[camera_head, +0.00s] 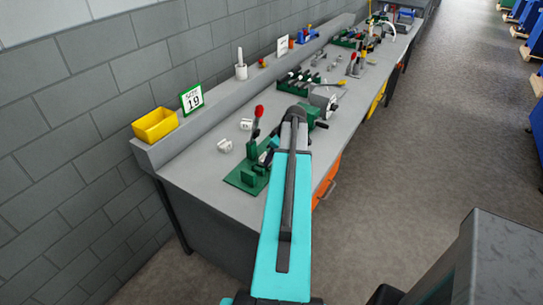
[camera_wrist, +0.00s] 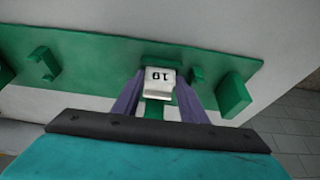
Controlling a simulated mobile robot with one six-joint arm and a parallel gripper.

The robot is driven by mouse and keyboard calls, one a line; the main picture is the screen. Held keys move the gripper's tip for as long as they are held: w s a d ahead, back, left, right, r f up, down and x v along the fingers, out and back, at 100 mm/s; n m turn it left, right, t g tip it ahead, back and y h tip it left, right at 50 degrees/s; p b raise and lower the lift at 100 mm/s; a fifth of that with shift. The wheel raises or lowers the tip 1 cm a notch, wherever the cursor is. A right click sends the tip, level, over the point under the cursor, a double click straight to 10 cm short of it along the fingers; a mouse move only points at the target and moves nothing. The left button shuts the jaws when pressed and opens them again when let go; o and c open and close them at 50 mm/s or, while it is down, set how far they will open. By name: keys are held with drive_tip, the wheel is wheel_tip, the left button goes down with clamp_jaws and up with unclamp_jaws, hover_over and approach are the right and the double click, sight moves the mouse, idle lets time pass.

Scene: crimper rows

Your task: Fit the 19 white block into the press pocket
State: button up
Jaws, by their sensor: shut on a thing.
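The white block marked 19 (camera_wrist: 160,77) is between the two purple fingers of my gripper (camera_wrist: 160,92) in the wrist view, its number upside down there. My gripper is shut on it, over the green press base (camera_wrist: 90,52). Green upright pieces stand around the block. I cannot tell whether the block touches the base or sits in the pocket. In the head view the green press (camera_head: 245,179) with its red-tipped lever stands at the near end of the bench. My arm hides part of it, and the held block cannot be made out there.
Two other white blocks (camera_head: 225,146) (camera_head: 246,124) lie on the bench (camera_head: 195,170) left of and behind the press. A 19 sign (camera_head: 192,100) and a yellow bin (camera_head: 155,124) stand on the back ledge. More tools crowd the bench farther along.

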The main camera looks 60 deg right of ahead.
drive_tip(key=shift+f, duration=0.2)
drive_tip(key=o, duration=1.1)
drive_tip(key=shift+r, duration=0.2)
drive_tip(key=shift+b+v, duration=1.3)
drive_tip(key=shift+v, duration=4.65)
